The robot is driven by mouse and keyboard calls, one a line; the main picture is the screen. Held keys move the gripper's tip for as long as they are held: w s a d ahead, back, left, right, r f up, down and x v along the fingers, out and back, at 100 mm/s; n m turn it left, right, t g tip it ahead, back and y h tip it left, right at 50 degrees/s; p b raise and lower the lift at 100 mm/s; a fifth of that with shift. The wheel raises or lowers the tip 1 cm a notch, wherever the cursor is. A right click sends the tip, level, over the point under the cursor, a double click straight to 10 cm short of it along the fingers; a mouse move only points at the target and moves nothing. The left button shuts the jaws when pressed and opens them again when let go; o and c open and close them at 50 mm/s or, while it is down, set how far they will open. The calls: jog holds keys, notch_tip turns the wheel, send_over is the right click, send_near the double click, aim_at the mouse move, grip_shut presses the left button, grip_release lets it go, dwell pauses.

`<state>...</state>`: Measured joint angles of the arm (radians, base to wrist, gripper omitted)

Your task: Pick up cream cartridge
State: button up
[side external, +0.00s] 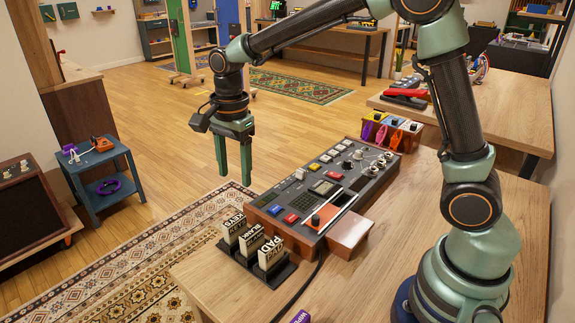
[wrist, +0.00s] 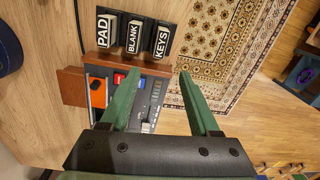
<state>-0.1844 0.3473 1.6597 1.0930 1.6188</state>
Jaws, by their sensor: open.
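Three cream-looking cartridges stand in a black rack (side external: 256,268) at the table's front edge. They are marked KEYS (side external: 234,226), BLANK (side external: 251,240) and PAD (side external: 270,253). In the wrist view, PAD (wrist: 103,30), BLANK (wrist: 135,37) and KEYS (wrist: 162,40) show at the top, beyond my fingertips. I cannot tell their shades apart. My gripper (side external: 234,177) is open and empty, pointing down in the air beyond the table edge, higher than the rack. In the wrist view, the open fingers (wrist: 159,77) have nothing held between them.
A wood-sided console (side external: 325,187) with knobs and buttons stands beside the rack, with an orange piece (side external: 322,217) on it. Several coloured pedals (side external: 391,131) stand behind it. A patterned rug (side external: 150,255) lies on the floor. The table's front left (side external: 225,295) is clear.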

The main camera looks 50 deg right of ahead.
aim_at(234, 220)
jog(key=shift+m, duration=0.8)
jog(key=f, duration=0.6)
jog(key=a+f, duration=0.1)
jog(key=f, duration=0.2)
jog(key=shift+w, duration=0.4)
jog(key=shift+s+a+f, duration=0.1)
jog(key=shift+f, duration=1.15)
jog(key=shift+s+a+f, duration=0.1)
jog(key=shift+f, duration=1.15)
grip_shut()
